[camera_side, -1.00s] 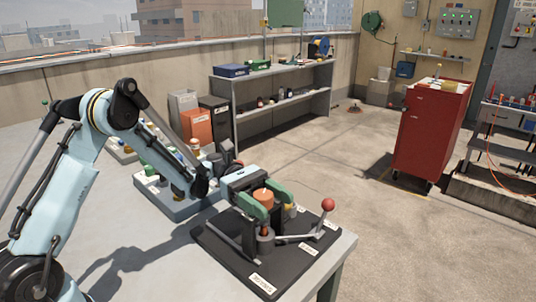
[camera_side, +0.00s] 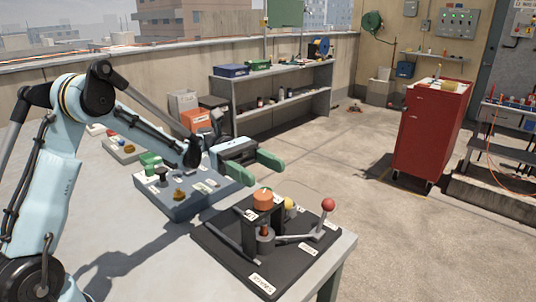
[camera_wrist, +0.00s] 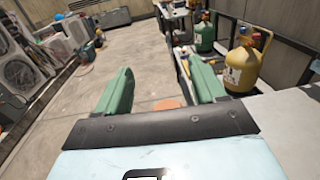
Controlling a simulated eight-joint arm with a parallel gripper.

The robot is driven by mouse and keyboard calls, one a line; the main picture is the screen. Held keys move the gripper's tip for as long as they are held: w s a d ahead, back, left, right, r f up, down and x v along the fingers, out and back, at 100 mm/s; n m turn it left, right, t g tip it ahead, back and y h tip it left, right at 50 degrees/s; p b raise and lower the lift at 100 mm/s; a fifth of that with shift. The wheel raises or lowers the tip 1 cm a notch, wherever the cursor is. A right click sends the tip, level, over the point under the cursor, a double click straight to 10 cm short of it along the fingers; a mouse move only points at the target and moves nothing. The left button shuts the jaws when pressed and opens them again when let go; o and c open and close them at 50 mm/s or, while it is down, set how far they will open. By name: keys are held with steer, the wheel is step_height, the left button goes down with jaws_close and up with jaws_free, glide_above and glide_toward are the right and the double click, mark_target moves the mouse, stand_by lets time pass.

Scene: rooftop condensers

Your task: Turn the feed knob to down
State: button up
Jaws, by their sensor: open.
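An orange round knob (camera_side: 263,198) stands on a dark fixture with a flat black base (camera_side: 224,249) at the table's near right corner. I cannot read its labels to confirm that this is the feed knob or how it is set. My gripper (camera_side: 266,174) is open and empty, above the knob and apart from it. Its two green fingers point to the right. In the wrist view, the gripper (camera_wrist: 160,66) has its fingers spread wide, and a piece of the orange knob (camera_wrist: 167,104) shows between them, partly hidden by the gripper's body.
A lever with a red ball (camera_side: 328,204) rises at the fixture's right side, and a yellow part (camera_side: 289,203) sits behind the knob. A grey-blue panel (camera_side: 190,208) with small controls lies to the left. A shelf (camera_side: 275,100) and a red cabinet (camera_side: 430,130) stand beyond the table.

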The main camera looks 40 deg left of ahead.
mark_target(270, 203)
steer(key=shift+r, duration=0.5)
steer(key=s+a+f+n+t, duration=0.3)
steer(key=a+f+n+t, duration=0.1)
steer(key=a+f+t, duration=0.35)
steer(key=shift+g+y, duration=0.35)
steer(key=shift+y, duration=0.05)
steer(key=x, duration=1.1)
steer(key=shift+d, duration=0.1)
steer(key=c, duration=1)
steer(key=shift+o, duration=0.2)
steer(key=shift+s+m+g+h, duration=0.2)
steer(key=shift+m+g, duration=0.85)
steer(key=shift+g, duration=0.75)
steer(key=shift+s+m+g+h, duration=0.2)
steer(key=shift+m+g, duration=0.85)
steer(key=shift+g, duration=0.75)
